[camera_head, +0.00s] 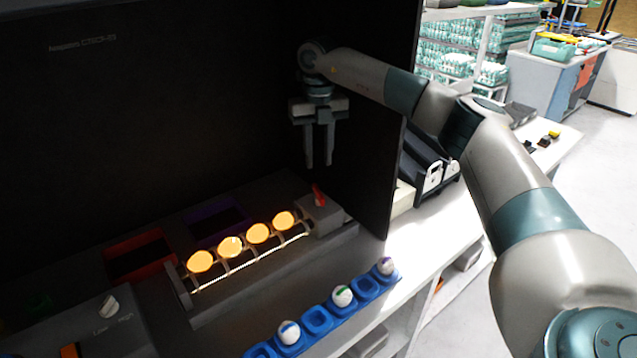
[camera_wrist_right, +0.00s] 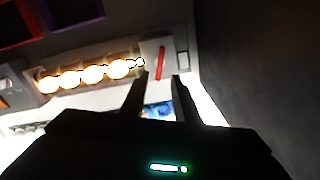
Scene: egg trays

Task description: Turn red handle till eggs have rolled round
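The red handle (camera_head: 318,195) sits on a grey block at the right end of the roller rack in the head view. It also shows in the right wrist view (camera_wrist_right: 161,63), as a red bar beyond my fingertips. Several glowing orange eggs (camera_head: 231,247) lie in a row on the lit rack (camera_head: 245,266). My right gripper (camera_head: 319,165) hangs fingers-down above the handle, apart from it. Its fingers show a narrow gap with nothing between them. My left gripper is not in view.
A blue egg tray (camera_head: 317,320) with several marked white eggs stands in front of the rack. A red-rimmed bin (camera_head: 140,242) and a purple-rimmed bin (camera_head: 186,222) lie behind it. A dark panel wall stands close to the right of my gripper. A Low/High knob (camera_head: 109,306) is at left.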

